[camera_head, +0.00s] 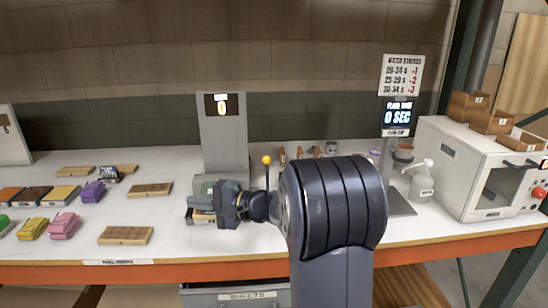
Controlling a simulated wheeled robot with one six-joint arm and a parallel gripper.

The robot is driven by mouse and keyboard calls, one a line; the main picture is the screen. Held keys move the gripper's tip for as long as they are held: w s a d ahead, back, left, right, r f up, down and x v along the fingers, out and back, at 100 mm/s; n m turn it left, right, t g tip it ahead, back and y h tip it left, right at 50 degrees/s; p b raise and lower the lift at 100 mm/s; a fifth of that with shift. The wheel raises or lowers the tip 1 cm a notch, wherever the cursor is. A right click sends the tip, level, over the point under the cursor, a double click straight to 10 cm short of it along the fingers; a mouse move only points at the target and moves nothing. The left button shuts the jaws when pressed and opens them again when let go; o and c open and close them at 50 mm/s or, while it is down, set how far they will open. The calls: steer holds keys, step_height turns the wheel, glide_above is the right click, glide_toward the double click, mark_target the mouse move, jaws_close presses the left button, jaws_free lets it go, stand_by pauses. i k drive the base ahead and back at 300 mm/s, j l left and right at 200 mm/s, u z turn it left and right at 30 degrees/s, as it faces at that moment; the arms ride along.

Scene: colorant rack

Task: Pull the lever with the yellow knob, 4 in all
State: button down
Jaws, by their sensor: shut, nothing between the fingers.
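The yellow knob (266,160) tops a thin, near-upright lever rod to the right of a grey upright machine (222,140). The lever's lower end is hidden behind my arm. The machine's small display (222,105) reads 0. My gripper (197,210) points left in front of the machine's base, below and left of the knob. Its fingers are shut and hold nothing. It appears apart from the knob. Part of the machine's base is hidden behind the gripper.
The white tabletop (150,215) holds brown blocks, yellow and pink pieces, and a purple piece at left. At right are a sign reading 0 SEC (397,115), a pump bottle (421,182) and a white oven-like box (470,165). My arm covers the middle right.

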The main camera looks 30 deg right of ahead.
mark_target(266, 160)
steer(key=i+l+z, duration=0.15)
steer(key=l, duration=0.25)
steer(key=i+l+z, duration=0.1)
steer(key=l, duration=0.35)
steer(key=i+l+z, duration=0.15)
steer(key=i+l, duration=0.1)
steer(key=l, duration=0.1)
